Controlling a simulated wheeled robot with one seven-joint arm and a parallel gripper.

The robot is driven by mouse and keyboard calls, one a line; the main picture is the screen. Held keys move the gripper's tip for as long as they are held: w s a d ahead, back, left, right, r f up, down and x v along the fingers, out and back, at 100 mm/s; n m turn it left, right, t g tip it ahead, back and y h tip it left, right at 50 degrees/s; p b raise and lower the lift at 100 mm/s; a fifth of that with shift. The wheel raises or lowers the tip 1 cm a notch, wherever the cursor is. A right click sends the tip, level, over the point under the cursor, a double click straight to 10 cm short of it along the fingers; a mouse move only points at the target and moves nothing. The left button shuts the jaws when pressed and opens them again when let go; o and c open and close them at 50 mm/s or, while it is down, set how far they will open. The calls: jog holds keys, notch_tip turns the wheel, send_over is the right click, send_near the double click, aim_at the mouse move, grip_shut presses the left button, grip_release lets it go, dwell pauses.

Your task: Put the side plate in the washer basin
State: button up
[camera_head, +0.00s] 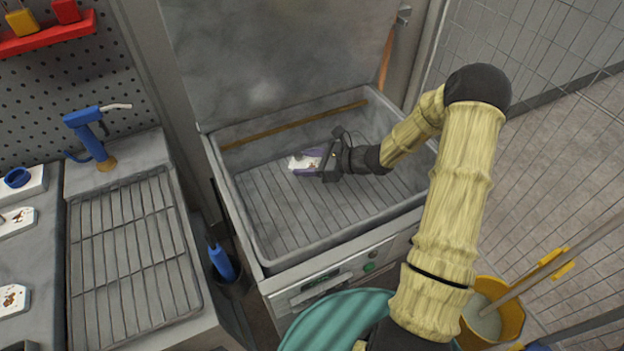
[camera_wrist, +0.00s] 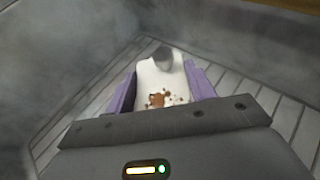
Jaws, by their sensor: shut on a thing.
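The side plate (camera_head: 305,162) is white with brown stains. My gripper (camera_head: 309,161) is shut on it, inside the washer basin (camera_head: 262,215), above its slatted floor. In the wrist view the plate (camera_wrist: 160,85) sits between the two purple fingers of my gripper (camera_wrist: 162,88), its stained face towards the camera. A grey round patch shows at its far end. The basin's slatted floor (camera_wrist: 235,90) lies beyond and around it. I cannot tell whether the plate touches the floor.
The washer lid (camera_head: 280,60) stands raised behind the basin. A ribbed drainboard (camera_head: 130,255) with a blue sprayer (camera_head: 92,135) is at the left. More stained white plates (camera_head: 15,222) lie at the far left. A yellow bucket (camera_head: 508,318) with handles stands at the lower right.

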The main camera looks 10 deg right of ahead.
aim_at(308, 181)
jog(key=shift+f, duration=0.9)
jog(key=shift+f, duration=1.9)
jog(key=shift+f+b, duration=0.2)
jog(key=shift+b, duration=0.15)
jog(key=o, duration=1.1)
jog(key=shift+c, duration=0.2)
jog(key=shift+r, duration=0.15)
jog(key=shift+r, duration=0.15)
jog(key=v, duration=0.7)
jog(key=shift+s+d+p, duration=0.15)
jog(key=shift+s+p, duration=0.05)
jog(key=shift+p, duration=0.1)
